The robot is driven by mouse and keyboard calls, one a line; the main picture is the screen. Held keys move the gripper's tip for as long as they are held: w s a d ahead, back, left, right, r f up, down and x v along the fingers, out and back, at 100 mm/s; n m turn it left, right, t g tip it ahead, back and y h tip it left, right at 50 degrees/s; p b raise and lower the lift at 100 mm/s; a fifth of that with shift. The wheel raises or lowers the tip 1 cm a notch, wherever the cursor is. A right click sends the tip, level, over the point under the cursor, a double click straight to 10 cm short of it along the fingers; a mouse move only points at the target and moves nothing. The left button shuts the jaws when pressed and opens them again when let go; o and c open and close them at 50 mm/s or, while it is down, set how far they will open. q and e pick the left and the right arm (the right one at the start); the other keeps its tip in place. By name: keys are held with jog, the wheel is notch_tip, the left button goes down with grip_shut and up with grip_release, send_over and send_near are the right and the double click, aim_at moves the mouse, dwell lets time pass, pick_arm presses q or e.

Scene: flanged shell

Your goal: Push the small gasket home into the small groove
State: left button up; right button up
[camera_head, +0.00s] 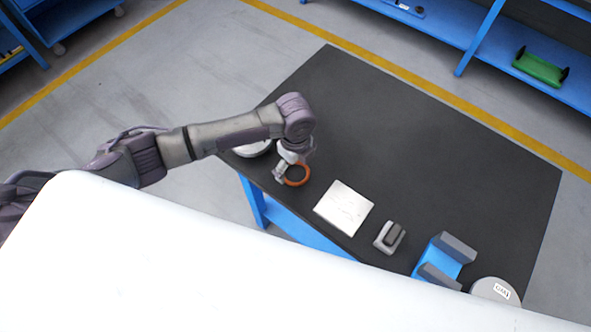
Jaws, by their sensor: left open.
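An orange ring (298,175), which looks like a gasket, is near the left front edge of the dark table. My left gripper (285,172) is open right at the ring's left side, pointing down and partly covering it. I cannot tell whether it touches the ring, or what the ring rests on. A pale round part (254,150) is left of the gripper, partly hidden by my left arm. No groove can be made out at this size. My right gripper is not in view.
On the dark table (420,150) are a white square plate (343,208), a small grey block holder (389,238), a blue cradle with grey pads (441,262) and a labelled grey disc (491,287). The table's far side is clear. Blue shelves (465,38) stand behind.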

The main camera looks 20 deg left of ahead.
pick_arm(q)
notch_tip(320, 180, down, 2)
jog(key=c, duration=1.2)
jog(key=shift+r, duration=0.1)
